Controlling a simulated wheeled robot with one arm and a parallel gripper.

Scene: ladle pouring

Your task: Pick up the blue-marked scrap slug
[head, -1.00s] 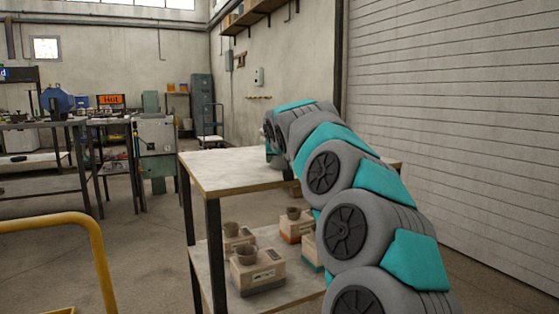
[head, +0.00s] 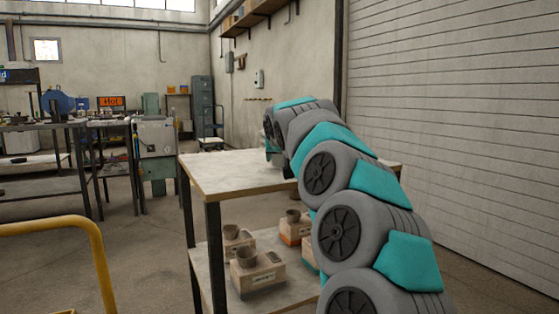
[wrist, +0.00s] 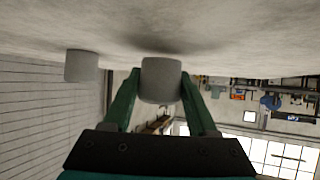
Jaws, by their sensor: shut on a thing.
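A plain grey cylindrical slug (wrist: 161,82) is between the two green fingers of my gripper (wrist: 161,90) in the wrist view. The gripper is shut on it. The slug's end meets or nearly meets the pale tabletop (wrist: 240,35), with a dark shadow there; I cannot tell whether it touches. A second grey slug (wrist: 81,66) stands on the tabletop to the left, apart from the fingers. No blue mark shows on either slug. In the head view my own arm hides the slugs and the fingers.
The table (head: 225,175) has a bare near-left top. Its lower shelf holds several boxy moulds with cups, such as one at the front (head: 258,275). A yellow rail (head: 95,240) stands at the left. A ribbed shutter (head: 450,120) stands at the right.

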